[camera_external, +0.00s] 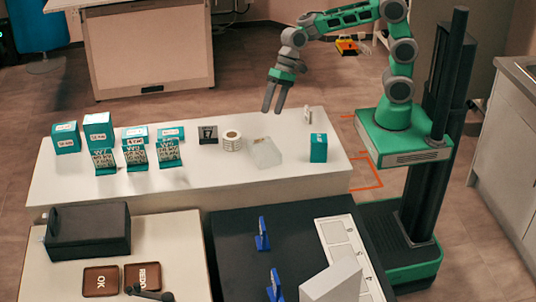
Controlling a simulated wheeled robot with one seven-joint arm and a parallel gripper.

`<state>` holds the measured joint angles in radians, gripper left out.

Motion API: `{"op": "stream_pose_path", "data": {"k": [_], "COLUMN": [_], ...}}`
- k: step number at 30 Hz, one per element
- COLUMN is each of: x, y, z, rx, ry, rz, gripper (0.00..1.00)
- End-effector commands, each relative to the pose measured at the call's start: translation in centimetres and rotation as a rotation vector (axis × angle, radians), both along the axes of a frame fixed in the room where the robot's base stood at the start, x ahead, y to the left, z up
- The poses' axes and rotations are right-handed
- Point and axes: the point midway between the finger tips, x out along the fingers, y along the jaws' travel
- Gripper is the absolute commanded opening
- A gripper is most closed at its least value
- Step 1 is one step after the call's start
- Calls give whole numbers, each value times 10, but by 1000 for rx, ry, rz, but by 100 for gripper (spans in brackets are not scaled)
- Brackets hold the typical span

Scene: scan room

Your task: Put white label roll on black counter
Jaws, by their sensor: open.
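The white label roll (231,141) stands on the long white table (225,183), between a small dark block and a clear box. The black counter (233,270) is in front, lower middle of the view. My gripper (272,110) hangs above the far edge of the white table, to the right of and higher than the roll. It points down, its two fingers are apart, and nothing shows between them.
The clear box (263,152) is just right of the roll and the dark block (208,134) just left. Teal boxes (98,130) fill the table's left. Blue stands (262,234), a white numbered panel (335,232) and a white box (333,283) occupy the counter; its left part is clear.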

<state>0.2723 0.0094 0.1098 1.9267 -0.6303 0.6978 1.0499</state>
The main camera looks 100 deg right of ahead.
Motion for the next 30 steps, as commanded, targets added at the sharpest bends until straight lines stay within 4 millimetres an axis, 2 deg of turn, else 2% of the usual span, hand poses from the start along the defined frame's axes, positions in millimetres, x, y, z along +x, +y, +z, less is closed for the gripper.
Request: {"op": "stream_pose_path", "data": {"k": [1, 3, 6, 9, 12, 16, 25, 28, 29, 30], "x": [-31, -76, -134, -173, -189, -191, -186, -160, -145, -123], "y": [7, 5, -6, -18, -24, -26, -26, -24, -23, -21], "z": [8, 7, 0, -8, -14, -15, -13, -5, -2, 2], "rx": [-120, -294, -484, -595, -640, -647, -646, -648, -648, -649], "ry": [-42, -78, -95, -94, -88, -85, -86, -84, -85, -83], "rz": [114, 289, 505, 651, 717, 727, 724, 708, 700, 687], "gripper": [68, 68, 68, 68, 74, 85, 85, 85, 85, 85]}}
